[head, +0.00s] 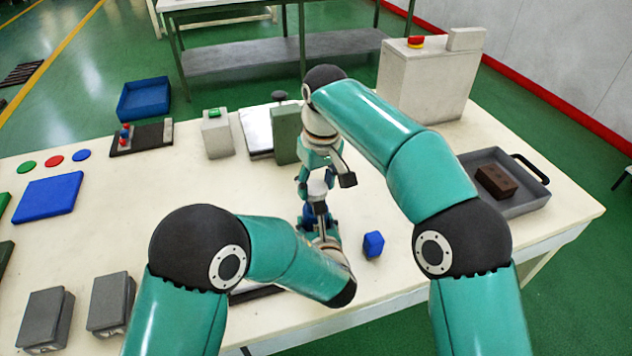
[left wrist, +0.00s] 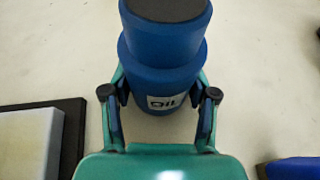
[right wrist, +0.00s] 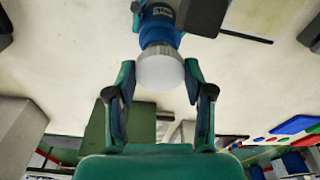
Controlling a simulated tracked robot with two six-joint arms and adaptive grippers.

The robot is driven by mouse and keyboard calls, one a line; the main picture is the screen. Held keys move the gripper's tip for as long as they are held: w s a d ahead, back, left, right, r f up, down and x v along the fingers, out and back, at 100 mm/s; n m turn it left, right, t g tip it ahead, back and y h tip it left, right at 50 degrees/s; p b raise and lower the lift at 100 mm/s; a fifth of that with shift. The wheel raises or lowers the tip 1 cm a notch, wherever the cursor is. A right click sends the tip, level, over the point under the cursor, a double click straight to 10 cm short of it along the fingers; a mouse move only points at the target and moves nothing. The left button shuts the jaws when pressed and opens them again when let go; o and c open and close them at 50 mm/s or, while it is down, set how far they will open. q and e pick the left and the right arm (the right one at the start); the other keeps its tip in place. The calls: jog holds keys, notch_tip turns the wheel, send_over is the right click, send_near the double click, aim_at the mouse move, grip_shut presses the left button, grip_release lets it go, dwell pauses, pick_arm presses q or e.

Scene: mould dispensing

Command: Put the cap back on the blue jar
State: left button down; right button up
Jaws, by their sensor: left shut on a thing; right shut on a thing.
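The blue jar (left wrist: 150,75) has an "OIL" label and a dark round top face. It looks upright in the left wrist view. My left gripper (left wrist: 160,97) is shut on its body. In the head view the jar (head: 310,213) is partly hidden by my arms. A white rounded cap (right wrist: 160,71) sits between the fingertips of my right gripper (right wrist: 160,84), which is shut on it. In the right wrist view the jar (right wrist: 160,35) shows just beyond the cap. In the head view my right gripper (head: 317,178) is above the jar. Whether cap and jar touch is unclear.
A grey tray (head: 525,205) with a brown block stands at the right. A green block (head: 285,135) and a white box (head: 217,134) stand behind. Grey boxes (head: 110,302) are at the front left. The left-centre tabletop is clear.

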jog(key=shift+f, duration=0.9)
jog(key=shift+f, duration=0.55)
